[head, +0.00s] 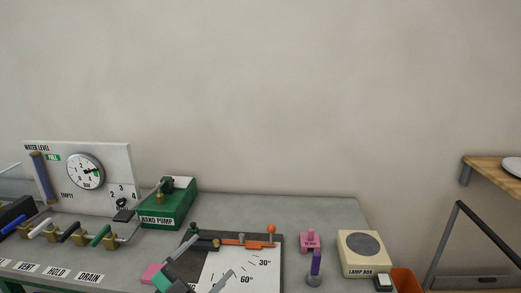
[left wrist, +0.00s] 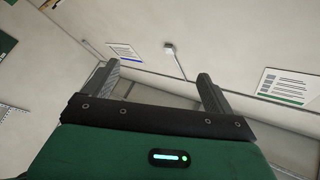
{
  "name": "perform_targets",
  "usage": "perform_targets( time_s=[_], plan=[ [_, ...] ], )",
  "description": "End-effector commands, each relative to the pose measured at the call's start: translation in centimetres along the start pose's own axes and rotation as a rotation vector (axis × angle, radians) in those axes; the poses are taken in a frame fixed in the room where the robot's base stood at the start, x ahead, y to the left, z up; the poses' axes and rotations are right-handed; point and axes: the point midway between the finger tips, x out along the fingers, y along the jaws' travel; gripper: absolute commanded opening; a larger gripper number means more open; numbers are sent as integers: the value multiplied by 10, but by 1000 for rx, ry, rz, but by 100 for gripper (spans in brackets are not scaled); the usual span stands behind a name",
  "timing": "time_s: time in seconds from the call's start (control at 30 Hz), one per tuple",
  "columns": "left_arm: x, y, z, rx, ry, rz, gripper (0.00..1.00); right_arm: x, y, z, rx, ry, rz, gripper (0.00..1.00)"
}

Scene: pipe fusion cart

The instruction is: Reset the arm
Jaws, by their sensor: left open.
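My left gripper (head: 213,257) comes in at the bottom of the head view, its two grey fingers spread with nothing seen between them. In the left wrist view its fingers (left wrist: 160,88) are also apart and empty, with walls and ceiling beyond. It appears in front of a dark board with a white angle scale (head: 262,280) marked 30° and 60°. An orange arm (head: 245,241) with an orange ball knob lies nearly level along the board's far edge. I cannot tell whether the gripper touches the board. My right gripper is out of view.
The grey cart top (head: 300,207) carries a green hand pump (head: 167,210), a gauge panel (head: 110,160), a row of valves (head: 75,235), a pink block (head: 309,242), a purple-handled part (head: 316,263) and a lamp box (head: 361,250). An orange bin (head: 405,281) and wooden shelf (head: 490,172) are right.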

Motion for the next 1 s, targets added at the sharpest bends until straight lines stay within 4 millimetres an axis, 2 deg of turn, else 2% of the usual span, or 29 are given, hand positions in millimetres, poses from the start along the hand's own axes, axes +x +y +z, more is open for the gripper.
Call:
perform_targets(
  time_s=[0.2,0.3,0.43,0.57,0.67,0.8,1.0],
  plan=[
    [-47,-29,27,-127,-246,-359,89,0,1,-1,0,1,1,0],
    [-79,-31,48,-189,-413,-475,89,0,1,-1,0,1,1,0],
    [-128,-17,74,-277,-667,-567,89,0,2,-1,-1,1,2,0],
    [-181,14,94,-375,-942,-584,89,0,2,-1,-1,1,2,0],
    [-223,46,99,-453,-1153,-544,89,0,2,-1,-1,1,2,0],
    [-269,91,93,-550,-1390,-436,89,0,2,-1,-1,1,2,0],
    [-314,140,71,-657,-1609,-257,89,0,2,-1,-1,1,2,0]
  ],
)
